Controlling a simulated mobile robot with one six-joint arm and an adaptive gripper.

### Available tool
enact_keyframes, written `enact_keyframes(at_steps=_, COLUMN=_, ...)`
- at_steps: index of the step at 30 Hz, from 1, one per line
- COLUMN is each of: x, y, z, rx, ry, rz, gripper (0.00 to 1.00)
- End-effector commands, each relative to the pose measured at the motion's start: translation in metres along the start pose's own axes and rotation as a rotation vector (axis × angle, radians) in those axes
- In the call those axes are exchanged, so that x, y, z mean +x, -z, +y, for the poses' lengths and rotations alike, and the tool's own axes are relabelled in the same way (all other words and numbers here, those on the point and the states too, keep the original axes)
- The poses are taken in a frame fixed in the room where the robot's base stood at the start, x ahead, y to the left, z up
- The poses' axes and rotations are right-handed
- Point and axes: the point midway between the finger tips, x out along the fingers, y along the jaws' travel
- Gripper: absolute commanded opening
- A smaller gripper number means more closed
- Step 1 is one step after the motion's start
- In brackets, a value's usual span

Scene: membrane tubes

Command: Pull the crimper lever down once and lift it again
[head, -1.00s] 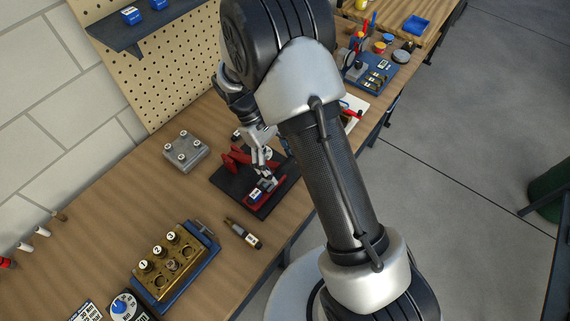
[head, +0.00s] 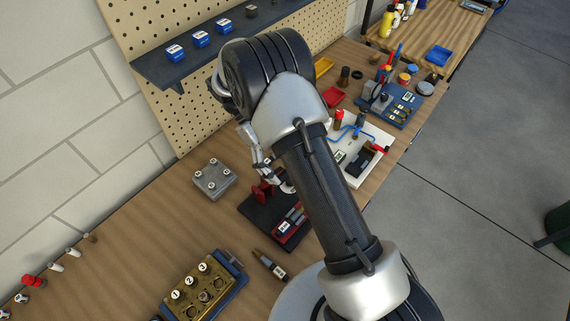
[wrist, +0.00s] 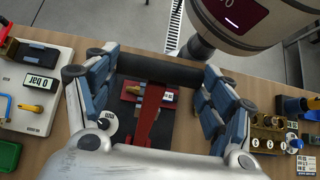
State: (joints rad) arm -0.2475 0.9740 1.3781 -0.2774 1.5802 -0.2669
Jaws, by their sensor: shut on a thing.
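The crimper (head: 262,219) stands on the bench with a black base, red uprights and a red die bed at its near end. In the wrist view its red bed (wrist: 132,91) shows beyond the lever. The lever has a red arm (wrist: 144,128) and a black crossbar handle (wrist: 160,70). My gripper (head: 260,160) is above the far side of the crimper. In the wrist view my gripper (wrist: 157,82) has its blue-padded fingers at both ends of the handle, shut on it. The lever is raised off the bed; its exact angle is hard to tell.
A grey block with pegs (head: 214,180) is left of the crimper. A brown-and-black tube (head: 269,265) and a brass block with numbered caps (head: 202,290) lie nearer. A white board (head: 370,150) stands behind my arm.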

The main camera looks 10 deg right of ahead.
Motion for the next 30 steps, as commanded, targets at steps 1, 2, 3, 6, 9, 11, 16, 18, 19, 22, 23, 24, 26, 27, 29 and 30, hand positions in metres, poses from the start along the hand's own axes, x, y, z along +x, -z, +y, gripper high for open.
enact_keyframes(at_steps=1, x=-0.002, y=0.0039, z=-0.0003, rx=0.001, ry=-0.001, rz=0.015, gripper=0.32)
enact_keyframes(at_steps=2, x=-0.002, y=0.0039, z=-0.0003, rx=0.001, ry=-0.001, rz=0.015, gripper=0.32)
enact_keyframes(at_steps=3, x=-0.0021, y=0.004, z=-0.0004, rx=0.001, ry=-0.001, rz=0.015, gripper=0.32)
enact_keyframes(at_steps=6, x=-0.0022, y=0.0041, z=-0.0005, rx=0.001, ry=-0.001, rz=0.016, gripper=0.32)
enact_keyframes(at_steps=9, x=-0.0024, y=0.0041, z=-0.0006, rx=0.0, ry=0.0, rz=0.016, gripper=0.32)
enact_keyframes(at_steps=11, x=-0.0024, y=0.0041, z=-0.0006, rx=0.0, ry=0.0, rz=0.016, gripper=0.32)
enact_keyframes(at_steps=16, x=-0.0018, y=0.0032, z=-0.0006, rx=0.0, ry=0.0, rz=0.013, gripper=0.86)
enact_keyframes(at_steps=18, x=-0.0015, y=0.0028, z=-0.0005, rx=0.0, ry=0.0, rz=0.011, gripper=0.91)
enact_keyframes(at_steps=19, x=-0.0014, y=0.0026, z=-0.0005, rx=0.0, ry=0.0, rz=0.01, gripper=0.93)
enact_keyframes(at_steps=22, x=-0.0012, y=0.0022, z=-0.0003, rx=0.0, ry=0.0, rz=0.008, gripper=0.95)
enact_keyframes(at_steps=23, x=-0.0011, y=0.0021, z=-0.0003, rx=0.0, ry=0.0, rz=0.008, gripper=0.95)
enact_keyframes(at_steps=24, x=-0.001, y=0.002, z=-0.0003, rx=0.0, ry=0.0, rz=0.008, gripper=0.95)
enact_keyframes(at_steps=26, x=-0.0009, y=0.0018, z=-0.0003, rx=0.0, ry=0.0, rz=0.007, gripper=0.95)
enact_keyframes(at_steps=27, x=-0.0009, y=0.0018, z=-0.0003, rx=0.0, ry=0.0, rz=0.007, gripper=0.95)
enact_keyframes(at_steps=29, x=-0.0008, y=0.0017, z=-0.0002, rx=0.0, ry=0.0, rz=0.006, gripper=0.95)
enact_keyframes(at_steps=30, x=-0.001, y=0.0017, z=-0.0002, rx=0.0, ry=0.0, rz=0.006, gripper=0.95)
